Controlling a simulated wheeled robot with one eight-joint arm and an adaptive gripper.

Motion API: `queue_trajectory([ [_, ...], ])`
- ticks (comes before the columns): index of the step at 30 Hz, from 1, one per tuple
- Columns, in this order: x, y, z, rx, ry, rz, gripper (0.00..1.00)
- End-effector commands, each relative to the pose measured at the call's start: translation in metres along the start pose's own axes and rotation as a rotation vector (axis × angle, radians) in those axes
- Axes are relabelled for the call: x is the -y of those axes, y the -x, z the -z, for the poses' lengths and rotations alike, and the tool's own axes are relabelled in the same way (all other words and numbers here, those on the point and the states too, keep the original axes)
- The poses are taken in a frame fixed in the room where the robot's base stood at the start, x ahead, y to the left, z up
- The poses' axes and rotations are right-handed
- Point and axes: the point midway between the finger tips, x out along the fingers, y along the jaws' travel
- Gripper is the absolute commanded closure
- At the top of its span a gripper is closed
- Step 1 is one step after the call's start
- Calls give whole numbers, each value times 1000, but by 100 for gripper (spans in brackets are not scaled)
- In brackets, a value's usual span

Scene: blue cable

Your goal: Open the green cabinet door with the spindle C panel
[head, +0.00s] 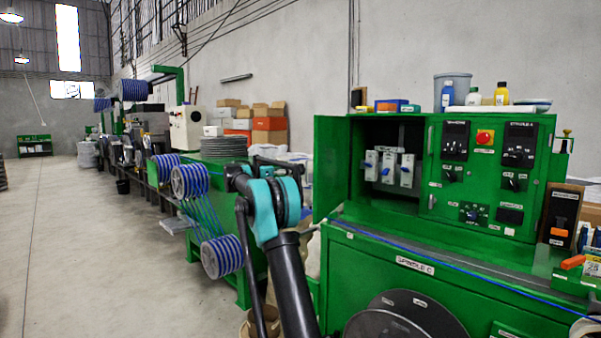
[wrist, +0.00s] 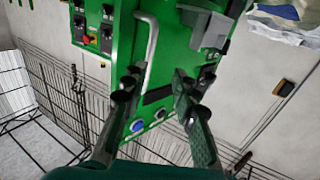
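The green cabinet (head: 450,225) stands at the right in the head view. Its upper left compartment is open, with several white switches (head: 389,168) inside and a green door panel (head: 329,168) at its left side. The upper right front (head: 462,205) carries dials and displays and looks shut. A "SPINDLE C" label (head: 415,265) is on the lower front. In the wrist view, my gripper (wrist: 156,88) is open, fingers apart, before a green panel (wrist: 125,60) with a pale bar handle (wrist: 147,50). Which part of the machine this is, and whether a finger touches it, I cannot tell.
A blue cable (head: 440,266) runs across the cabinet's ledge. Bottles (head: 448,96) and a grey bin (head: 452,86) stand on top. Blue-striped spools (head: 222,256) and a machine line extend at the left.

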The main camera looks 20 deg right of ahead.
Motion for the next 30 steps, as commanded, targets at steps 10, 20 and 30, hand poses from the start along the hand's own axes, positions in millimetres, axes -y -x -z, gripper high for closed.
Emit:
queue_trajectory([
  [10,14,18,0,0,0,0,72],
  [20,20,27,0,0,0,0,72],
  [30,19,26,-1,2,3,1,80],
])
